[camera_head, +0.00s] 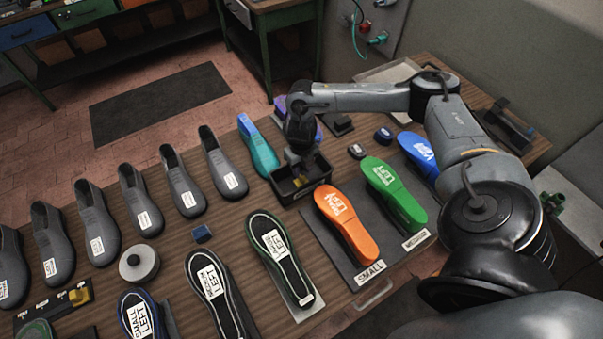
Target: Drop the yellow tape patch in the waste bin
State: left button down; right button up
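The waste bin, a small black open box (287,197), stands on the wooden table near the middle of the view. My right gripper (301,166) points down at the bin's opening, with its tips at or just inside the rim. A small yellow patch (303,181) shows inside the bin's outline, just below the gripper tips. I cannot tell whether the tips touch it, nor whether the fingers are open or shut. My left gripper is not in view.
An orange insole (347,222) and a green insole (394,194) lie on a dark mat right of the bin. A teal-blue last (259,147) stands close on its left. Grey shoes (224,163) line the table's left, and a round grey tin (139,263) sits nearer.

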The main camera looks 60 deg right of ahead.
aim_at(301, 177)
notch_tip(301, 177, up, 8)
jog(key=p, duration=0.2)
jog(key=shift+f, duration=0.2)
